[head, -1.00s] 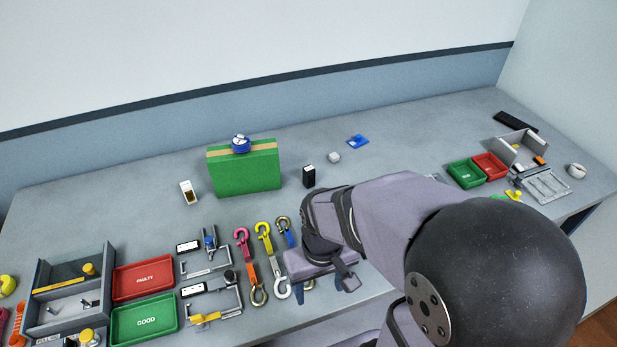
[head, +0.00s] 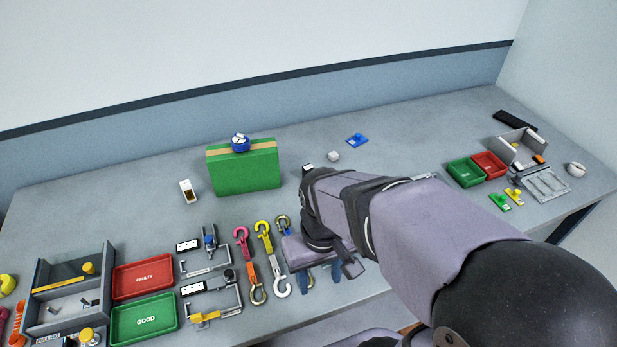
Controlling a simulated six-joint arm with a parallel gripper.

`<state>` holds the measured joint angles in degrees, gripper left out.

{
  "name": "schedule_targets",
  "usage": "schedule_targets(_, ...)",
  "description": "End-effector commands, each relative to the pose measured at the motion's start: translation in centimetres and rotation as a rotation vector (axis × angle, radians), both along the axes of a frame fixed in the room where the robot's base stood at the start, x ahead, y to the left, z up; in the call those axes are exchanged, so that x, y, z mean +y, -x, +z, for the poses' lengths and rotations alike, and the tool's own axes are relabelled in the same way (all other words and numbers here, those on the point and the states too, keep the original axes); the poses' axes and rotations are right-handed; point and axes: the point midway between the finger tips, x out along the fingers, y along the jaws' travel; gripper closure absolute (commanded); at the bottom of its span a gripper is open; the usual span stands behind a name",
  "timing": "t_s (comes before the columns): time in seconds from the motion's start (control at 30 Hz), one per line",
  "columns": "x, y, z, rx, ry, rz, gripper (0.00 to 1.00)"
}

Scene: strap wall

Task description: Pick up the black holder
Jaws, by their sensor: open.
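A small upright black block with a pale top, which looks like the black holder (head: 307,167), stands on the table right of the green case. Only its top shows now; my arm hides the rest in the head view. My gripper (head: 318,283) is lower in the picture, over the front of the table, beside the strap hooks. Its blue-grey fingers are apart, and no held object shows. The gripper is apart from the holder.
The green case (head: 245,172) stands left of the holder. Coloured hooks (head: 263,235) lie left of my gripper. Bare table lies behind the case.

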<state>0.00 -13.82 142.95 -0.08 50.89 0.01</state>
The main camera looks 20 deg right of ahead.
Motion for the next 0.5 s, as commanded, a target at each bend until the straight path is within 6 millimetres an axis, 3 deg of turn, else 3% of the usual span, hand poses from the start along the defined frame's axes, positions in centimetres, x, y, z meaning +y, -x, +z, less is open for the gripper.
schedule_targets(0.07, 0.0, -0.1, 1.4, -0.007, 0.000, 0.000, 0.55)
schedule_targets(0.27, -2.8, -4.6, 0.4, -0.121, 0.068, -0.035, 0.55)
schedule_targets(0.5, -7.2, -12.3, 0.1, -0.335, 0.156, -0.064, 0.55)
